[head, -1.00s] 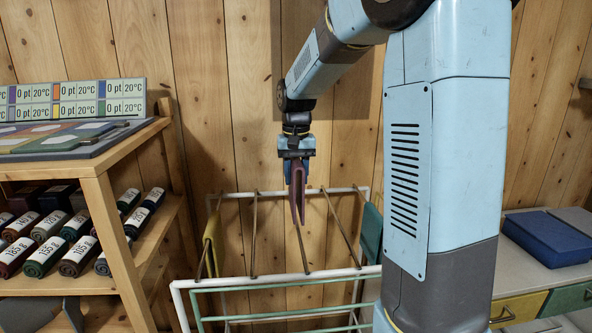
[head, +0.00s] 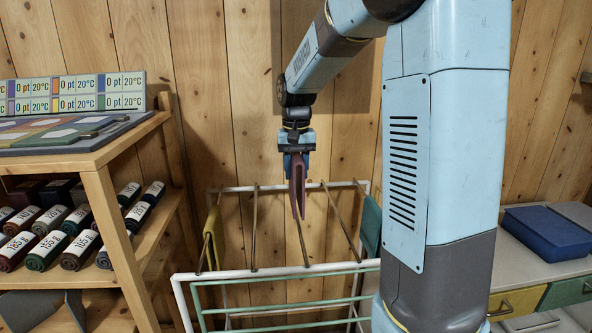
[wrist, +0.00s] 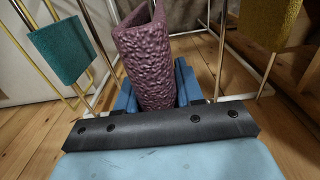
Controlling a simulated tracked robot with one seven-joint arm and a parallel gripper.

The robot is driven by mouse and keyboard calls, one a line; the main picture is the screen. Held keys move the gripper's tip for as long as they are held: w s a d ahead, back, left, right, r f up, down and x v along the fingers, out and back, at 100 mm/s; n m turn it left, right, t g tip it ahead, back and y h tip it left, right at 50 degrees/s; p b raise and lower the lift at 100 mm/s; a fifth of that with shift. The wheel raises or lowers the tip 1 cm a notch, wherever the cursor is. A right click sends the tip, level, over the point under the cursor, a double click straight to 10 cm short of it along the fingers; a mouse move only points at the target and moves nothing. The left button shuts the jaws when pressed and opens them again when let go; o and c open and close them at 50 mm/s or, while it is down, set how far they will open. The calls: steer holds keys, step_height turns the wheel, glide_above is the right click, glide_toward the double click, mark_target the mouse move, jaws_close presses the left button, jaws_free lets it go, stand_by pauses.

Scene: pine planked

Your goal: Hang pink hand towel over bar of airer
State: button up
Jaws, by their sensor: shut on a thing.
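The pink hand towel (head: 298,190), a dull mauve-pink, hangs folded from my gripper (head: 297,163). In the wrist view the towel (wrist: 147,62) shows a bumpy weave and stands between the blue fingers. My gripper is shut on it and points down over the airer (head: 270,271). The airer has a white frame and several thin brownish bars running from back to front. In the head view the towel's lower end lines up with one of the middle bars (head: 303,245). I cannot tell whether it touches that bar.
A mustard cloth (head: 213,240) hangs at the airer's left and a teal cloth (head: 370,228) at its right. A wooden shelf (head: 105,200) with rolled, labelled cloths stands left. A blue folded item (head: 550,236) lies on the right-hand counter. A plank wall is behind.

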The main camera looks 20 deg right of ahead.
steer(key=shift+f, duration=0.15)
step_height(320, 180, down, 17)
stand_by(3.1)
steer(key=shift+f, duration=0.1)
stand_by(0.5)
steer(key=o, duration=0.9)
steer(key=shift+c, duration=0.2)
steer(key=shift+o, duration=0.3)
steer(key=o, duration=0.5)
